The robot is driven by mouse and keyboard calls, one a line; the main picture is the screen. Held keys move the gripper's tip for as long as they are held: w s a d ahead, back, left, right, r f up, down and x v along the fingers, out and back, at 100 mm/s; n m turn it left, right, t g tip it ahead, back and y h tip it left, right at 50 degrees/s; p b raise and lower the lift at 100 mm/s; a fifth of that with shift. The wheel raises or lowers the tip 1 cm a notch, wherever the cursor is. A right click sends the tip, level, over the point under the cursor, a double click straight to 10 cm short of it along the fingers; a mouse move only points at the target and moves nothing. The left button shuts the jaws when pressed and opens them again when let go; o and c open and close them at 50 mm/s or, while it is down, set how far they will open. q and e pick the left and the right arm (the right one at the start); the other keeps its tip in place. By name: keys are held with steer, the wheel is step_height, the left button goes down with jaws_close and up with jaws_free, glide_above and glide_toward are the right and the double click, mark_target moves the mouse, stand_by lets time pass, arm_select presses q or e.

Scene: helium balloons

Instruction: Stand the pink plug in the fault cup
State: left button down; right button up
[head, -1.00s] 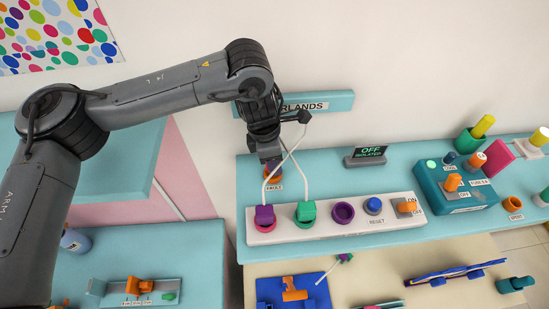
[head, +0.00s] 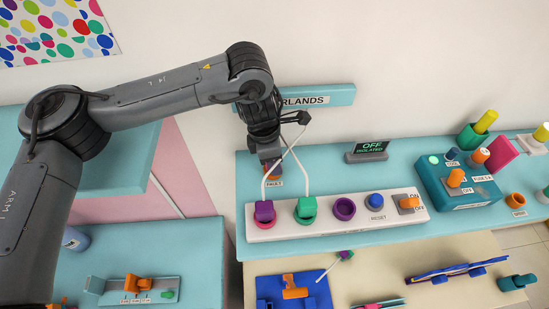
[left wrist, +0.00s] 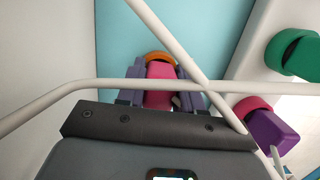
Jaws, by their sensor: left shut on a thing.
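My left gripper (head: 270,168) is at the back left of the teal shelf, right at the orange fault cup (left wrist: 158,56), beside the FAULT label. It is shut on the pink plug (left wrist: 160,88), which shows between the two purple-grey fingers in the left wrist view. The orange rim curves just beyond the plug's far end. I cannot tell how deep the plug sits in the cup. In the head view the gripper mostly hides the plug and cup. My right gripper is not in view.
A white power strip (head: 325,222) in front carries a purple plug (head: 264,211), a green plug (head: 306,209), an empty purple socket (head: 344,208), a blue reset button (head: 375,200) and a switch. White cords cross close to the gripper.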

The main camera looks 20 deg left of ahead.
arm_select(q)
steer(key=c, duration=0.7)
jaws_free()
steer(key=shift+o, duration=0.2)
steer(key=shift+s+a+r+p, duration=0.1)
steer(key=shift+a+r+p, duration=0.1)
steer(key=shift+r+p, duration=1.1)
steer(key=r+p, duration=0.2)
steer(key=r, duration=0.1)
steer(key=shift+s+a, duration=0.1)
steer(key=shift+a, duration=0.1)
steer(key=shift+s+a+r, duration=0.1)
steer(key=shift+a+r, duration=0.1)
steer(key=shift+r, duration=0.95)
